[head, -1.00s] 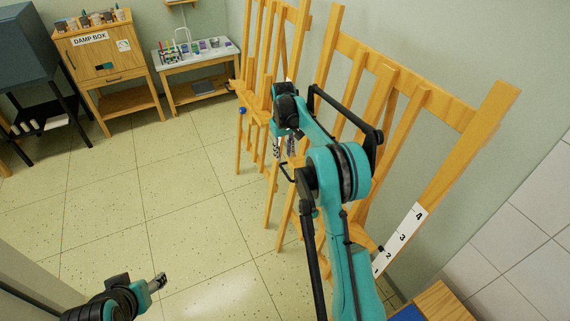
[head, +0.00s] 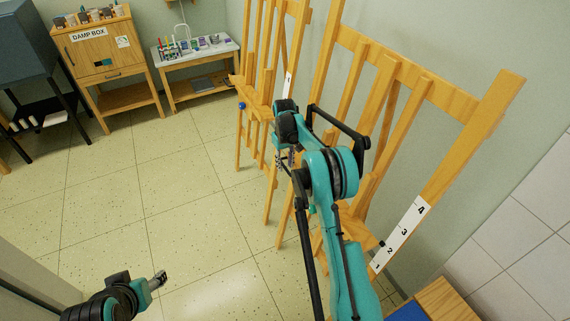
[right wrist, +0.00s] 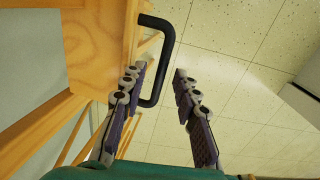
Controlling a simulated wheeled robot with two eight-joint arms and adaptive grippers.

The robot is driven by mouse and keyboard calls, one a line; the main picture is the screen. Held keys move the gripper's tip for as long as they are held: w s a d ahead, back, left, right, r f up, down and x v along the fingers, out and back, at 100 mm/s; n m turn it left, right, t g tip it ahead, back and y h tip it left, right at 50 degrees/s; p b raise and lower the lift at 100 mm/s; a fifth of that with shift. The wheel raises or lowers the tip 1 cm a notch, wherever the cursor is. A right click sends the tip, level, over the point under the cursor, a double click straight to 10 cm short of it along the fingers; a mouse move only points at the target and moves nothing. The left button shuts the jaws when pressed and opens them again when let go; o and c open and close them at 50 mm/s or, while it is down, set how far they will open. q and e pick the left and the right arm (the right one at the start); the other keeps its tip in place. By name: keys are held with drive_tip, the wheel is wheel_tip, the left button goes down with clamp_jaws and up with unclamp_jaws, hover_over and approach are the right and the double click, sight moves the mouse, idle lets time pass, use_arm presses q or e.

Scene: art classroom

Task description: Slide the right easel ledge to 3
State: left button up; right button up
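The right easel (head: 458,92) is light wood and stands against the wall. A white scale strip (head: 410,222) numbered 1 to 4 runs along its right leg, with a small black marker (head: 382,243) beside the 2. My arm hides most of its ledge in the head view. My right gripper (head: 284,162) is in front of the easel. In the right wrist view my right gripper (right wrist: 158,82) is open, with a black C-shaped handle (right wrist: 168,48) on the wood appearing between its fingers; I see no clear contact. My left gripper (head: 160,279) is at lower left, its fingers too small to judge.
A second easel (head: 258,92) stands behind, to the left. A damp box cabinet (head: 88,62) and a low supply table (head: 195,52) are at the back. A wooden piece with a blue top (head: 410,312) is at the lower right. The floor at left is clear.

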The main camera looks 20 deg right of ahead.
drive_tip(key=shift+c, duration=0.3)
clamp_jaws()
wheel_tip(320, 180, up, 10)
drive_tip(key=d+p, duration=0.1)
drive_tip(key=p, duration=0.4)
drive_tip(key=shift+d+p, duration=0.35)
drive_tip(key=shift+p, duration=0.05)
drive_tip(key=shift+w, duration=0.1)
drive_tip(key=shift+o, duration=0.3)
unclamp_jaws()
wheel_tip(320, 180, up, 12)
